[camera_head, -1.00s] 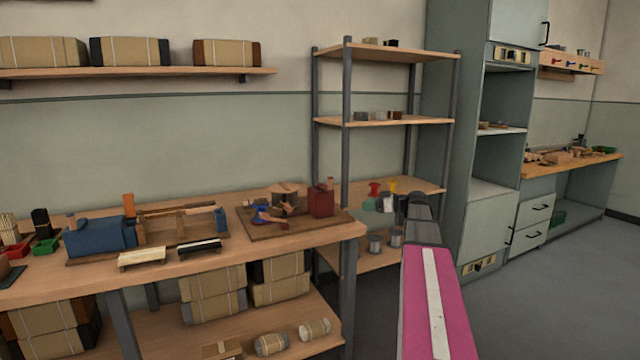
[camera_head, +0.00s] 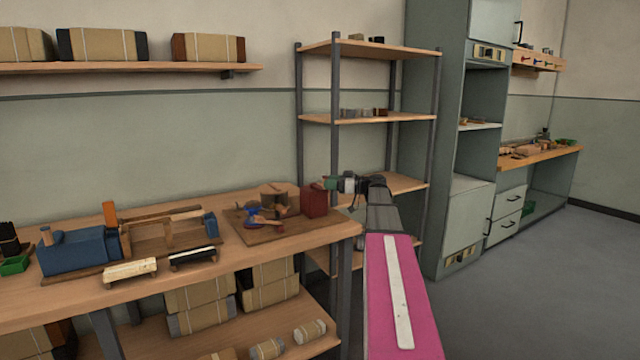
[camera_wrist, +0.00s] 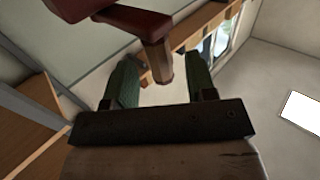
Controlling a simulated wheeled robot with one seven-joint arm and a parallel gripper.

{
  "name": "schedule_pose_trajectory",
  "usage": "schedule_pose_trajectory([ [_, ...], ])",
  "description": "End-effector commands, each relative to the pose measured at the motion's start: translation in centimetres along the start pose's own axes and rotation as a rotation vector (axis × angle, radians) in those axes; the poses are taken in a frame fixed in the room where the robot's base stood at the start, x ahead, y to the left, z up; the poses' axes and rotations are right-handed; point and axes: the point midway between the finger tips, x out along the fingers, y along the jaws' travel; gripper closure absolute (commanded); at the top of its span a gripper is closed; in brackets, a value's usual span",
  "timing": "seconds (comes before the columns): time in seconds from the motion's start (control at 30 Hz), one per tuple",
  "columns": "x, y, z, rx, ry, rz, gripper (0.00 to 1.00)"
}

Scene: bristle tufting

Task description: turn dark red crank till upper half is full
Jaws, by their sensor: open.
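The dark red box (camera_head: 314,202) stands at the right end of a dark wooden board on the bench. In the wrist view, the dark red crank arm (camera_wrist: 138,20) carries a wooden handle (camera_wrist: 160,62) that points down toward my palm. My gripper (camera_wrist: 162,80) is open, with one green finger on each side of the handle; I see gaps between handle and fingers. In the head view, my gripper (camera_head: 330,183) is at the upper right of the box and hides the crank. Which part is the upper half cannot be told.
On the board are a round wooden piece (camera_head: 274,196) and a blue part (camera_head: 256,215). A blue machine (camera_head: 80,252) stands further left, with a white-bristled brush (camera_head: 130,271) and a black-bristled brush (camera_head: 192,256) in front. A shelf rack (camera_head: 370,118) stands behind my arm.

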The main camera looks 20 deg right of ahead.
Motion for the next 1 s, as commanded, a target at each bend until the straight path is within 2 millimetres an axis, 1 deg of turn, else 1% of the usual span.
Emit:
schedule_pose_trajectory([
  [0.03, 1.0, 0.0, 0.0, 0.000, 0.000, -0.002, 0.49],
  [0.1, 2.0, 0.0, 0.0, 0.000, 0.000, -0.002, 0.49],
  [0.3, 3.8, 0.0, 0.0, 0.001, 0.000, -0.001, 0.49],
  [0.43, 4.2, 0.0, 0.0, 0.001, -0.001, 0.000, 0.49],
  [0.67, 4.2, 0.0, 0.0, 0.001, -0.001, 0.000, 0.49],
  [0.77, 4.2, 0.0, 0.0, 0.001, -0.001, 0.000, 0.78],
  [0.8, 4.2, 0.0, 0.0, 0.001, -0.001, 0.000, 0.91],
  [0.83, 4.2, 0.0, 0.0, 0.001, -0.001, 0.000, 1.00],
  [1.0, 4.2, 0.0, 0.0, 0.001, -0.001, -0.001, 1.00],
])
